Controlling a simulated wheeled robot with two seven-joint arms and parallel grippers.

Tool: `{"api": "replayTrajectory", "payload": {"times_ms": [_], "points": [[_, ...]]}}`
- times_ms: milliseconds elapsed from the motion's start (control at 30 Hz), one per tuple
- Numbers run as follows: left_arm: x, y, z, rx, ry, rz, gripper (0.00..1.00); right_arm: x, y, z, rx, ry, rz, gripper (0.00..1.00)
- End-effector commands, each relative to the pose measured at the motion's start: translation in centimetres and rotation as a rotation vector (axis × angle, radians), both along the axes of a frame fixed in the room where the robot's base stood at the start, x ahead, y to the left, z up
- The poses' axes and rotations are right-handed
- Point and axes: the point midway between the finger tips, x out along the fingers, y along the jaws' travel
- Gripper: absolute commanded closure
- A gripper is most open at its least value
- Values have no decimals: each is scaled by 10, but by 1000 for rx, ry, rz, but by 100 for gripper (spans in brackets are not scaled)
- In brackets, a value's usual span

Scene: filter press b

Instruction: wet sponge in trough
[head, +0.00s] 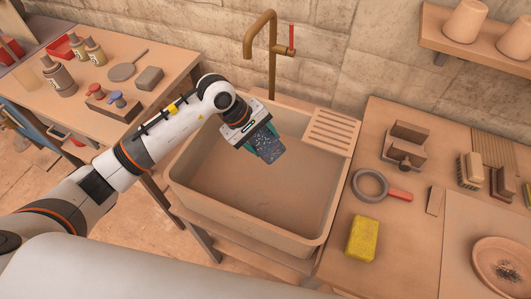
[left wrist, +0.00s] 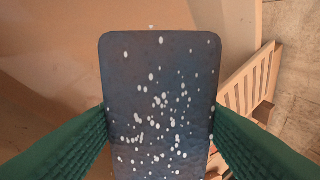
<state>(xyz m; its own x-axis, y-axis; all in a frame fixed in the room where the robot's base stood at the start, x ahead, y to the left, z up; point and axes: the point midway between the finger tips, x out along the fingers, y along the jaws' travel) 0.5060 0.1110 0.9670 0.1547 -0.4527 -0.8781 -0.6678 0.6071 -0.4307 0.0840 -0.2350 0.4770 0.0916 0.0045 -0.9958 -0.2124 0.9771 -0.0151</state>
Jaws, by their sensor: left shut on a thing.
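A dark blue, sponge-like block with white flecks (head: 268,146) is held by my left gripper (head: 262,142) over the back part of the trough (head: 178,168). In the left wrist view, the block (left wrist: 155,85) sits between the two green fingers (left wrist: 160,138), which press on its sides. It hangs apart from the trough floor; its exact height is hard to tell. A yellow sponge (head: 363,239) lies on the right-hand table, right of the trough. My right gripper is not in view.
A brass tap (head: 271,50) with a red handle stands behind the trough. A slatted rack (head: 330,131) covers the trough's back right corner. The trough floor is clear.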

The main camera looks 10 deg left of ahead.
Motion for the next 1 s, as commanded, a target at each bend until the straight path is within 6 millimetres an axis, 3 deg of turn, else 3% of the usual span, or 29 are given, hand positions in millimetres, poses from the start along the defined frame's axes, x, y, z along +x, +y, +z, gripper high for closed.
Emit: {"api": "replayTrajectory", "payload": {"times_ms": [500, 1000], "points": [[0, 0, 40, -1, -1, 0, 62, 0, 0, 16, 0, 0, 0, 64], [0, 0, 41, 0, 0, 0, 62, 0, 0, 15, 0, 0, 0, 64]]}}
